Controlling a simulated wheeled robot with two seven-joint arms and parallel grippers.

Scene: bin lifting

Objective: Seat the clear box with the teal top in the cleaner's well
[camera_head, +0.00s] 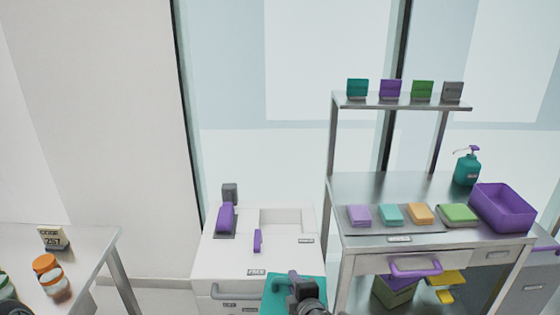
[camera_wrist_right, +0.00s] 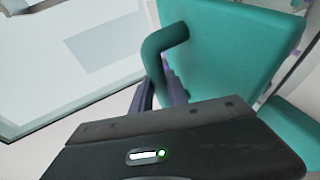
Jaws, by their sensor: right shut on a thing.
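The box's teal top (camera_head: 275,291) is at the bottom middle of the head view, in front of the white cleaner (camera_head: 228,257). Its clear walls are hidden from me. My right gripper (camera_head: 297,284) is over the top. In the right wrist view the gripper's fingers (camera_wrist_right: 172,88) are shut on the teal bar handle (camera_wrist_right: 163,44) of the teal top (camera_wrist_right: 228,48). The cleaner's well (camera_head: 282,221) is a square recess at the right of its upper face, beyond the box. A purple handle (camera_head: 257,241) stands left of the well.
A steel bench (camera_head: 375,188) stands right of the cleaner, with coloured pads, a purple bin (camera_head: 503,207) and a teal pump bottle (camera_head: 467,169). Another table (camera_head: 85,238) at the left carries orange-lidded jars (camera_head: 45,264) and a small sign (camera_head: 53,238).

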